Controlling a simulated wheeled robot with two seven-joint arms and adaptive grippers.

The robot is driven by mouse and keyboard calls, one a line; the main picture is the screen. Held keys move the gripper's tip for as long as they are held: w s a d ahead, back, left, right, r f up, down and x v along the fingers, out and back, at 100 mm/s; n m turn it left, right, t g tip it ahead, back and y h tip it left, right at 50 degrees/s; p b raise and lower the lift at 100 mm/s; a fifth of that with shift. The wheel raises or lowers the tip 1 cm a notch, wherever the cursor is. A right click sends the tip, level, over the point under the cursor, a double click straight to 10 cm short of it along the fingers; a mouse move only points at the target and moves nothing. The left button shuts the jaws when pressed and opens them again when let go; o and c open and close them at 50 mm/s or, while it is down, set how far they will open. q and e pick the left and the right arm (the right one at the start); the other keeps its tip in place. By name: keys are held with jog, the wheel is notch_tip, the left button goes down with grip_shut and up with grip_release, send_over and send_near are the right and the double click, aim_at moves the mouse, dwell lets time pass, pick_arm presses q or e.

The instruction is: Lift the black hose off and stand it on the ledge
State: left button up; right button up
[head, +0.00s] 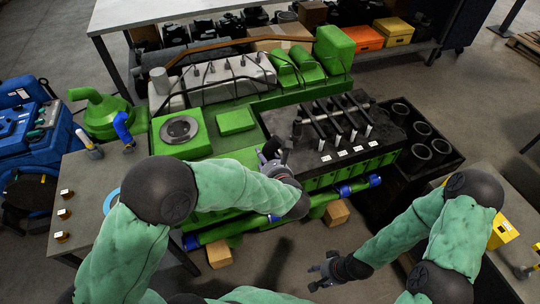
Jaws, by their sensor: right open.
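The green engine (230,122) stands in the middle of the head view. My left gripper (268,153) is over its near side, at the left end of the black-topped section. A small dark shape (271,146) shows at its fingers; I cannot tell whether it is the black hose or part of the gripper, nor whether the fingers are shut. Thin black lines (262,62) run over the grey cover at the back of the engine. My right gripper (325,273) is open and empty, low in front of the engine, over the floor.
A black crate (455,160) with several black cylinders stands right of the engine. A grey table (85,185) is at left, with a green turbo-like part (98,112) and a blue elbow (122,127). A loaded bench (135,14) is behind. Wooden blocks (219,254) sit below the engine.

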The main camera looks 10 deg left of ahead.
pick_arm(q)
jog(key=shift+r, duration=0.1)
jog(key=shift+r+p, duration=2.95)
jog(key=shift+r, duration=4.5)
pick_arm(e)
notch_tip(320, 180, up, 6)
jog(key=shift+f, duration=0.1)
